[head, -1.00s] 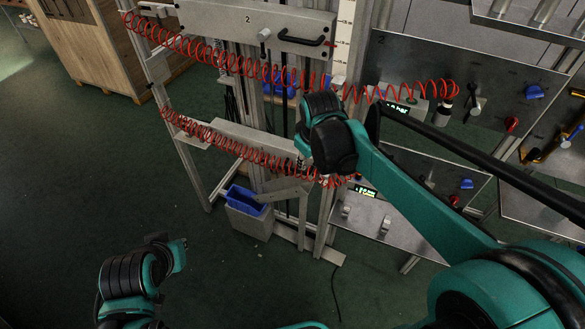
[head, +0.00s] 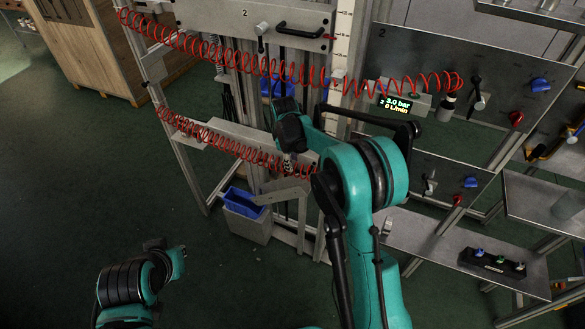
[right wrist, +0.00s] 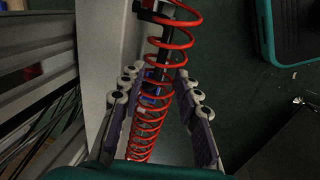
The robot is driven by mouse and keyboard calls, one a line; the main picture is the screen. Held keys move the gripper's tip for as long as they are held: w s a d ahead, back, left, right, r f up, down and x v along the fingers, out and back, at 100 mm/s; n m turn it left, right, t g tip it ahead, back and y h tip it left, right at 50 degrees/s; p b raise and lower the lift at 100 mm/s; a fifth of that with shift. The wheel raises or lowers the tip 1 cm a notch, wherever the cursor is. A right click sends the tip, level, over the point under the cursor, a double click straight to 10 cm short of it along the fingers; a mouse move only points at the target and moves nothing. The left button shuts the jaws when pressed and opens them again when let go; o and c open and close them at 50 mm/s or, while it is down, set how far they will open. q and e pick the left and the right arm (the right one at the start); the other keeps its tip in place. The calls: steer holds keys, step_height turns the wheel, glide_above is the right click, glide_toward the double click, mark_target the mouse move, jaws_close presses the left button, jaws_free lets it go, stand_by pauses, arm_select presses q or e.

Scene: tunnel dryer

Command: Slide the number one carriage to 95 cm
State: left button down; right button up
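The lower carriage (head: 228,131) is a pale grey plate behind the lower red coiled hose (head: 210,135); its number and handle are hidden in the head view. The upper carriage (head: 222,16), marked 2, has a black handle. A white vertical scale (head: 344,35) stands at its right; its figures are too small to read. My right gripper (head: 289,165) is at the right end of the lower carriage, partly hidden. In the right wrist view, its fingers (right wrist: 158,82) are apart, with the red hose (right wrist: 160,60) between or beyond them and a black part (right wrist: 165,16) ahead.
Right of the rails are grey panels, the upper marked 2, with a display (head: 396,105) reading 3.0 bar, 0 L/min. A blue bin (head: 240,203) sits low under the carriages. A wooden crate (head: 105,45) stands at the back left. Floor at left is clear.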

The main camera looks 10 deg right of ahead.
steer(key=f, duration=0.2)
steer(key=f+b, duration=0.1)
steer(key=shift+w+d+f, duration=0.2)
steer(key=shift+w+f, duration=0.05)
jaws_close()
step_height(320, 180, up, 15)
steer(key=p, duration=0.9)
steer(key=shift+r, duration=0.1)
jaws_free()
step_height(320, 180, up, 12)
steer(key=s+a, duration=0.1)
steer(key=shift+s+a, duration=0.15)
steer(key=shift+s, duration=0.25)
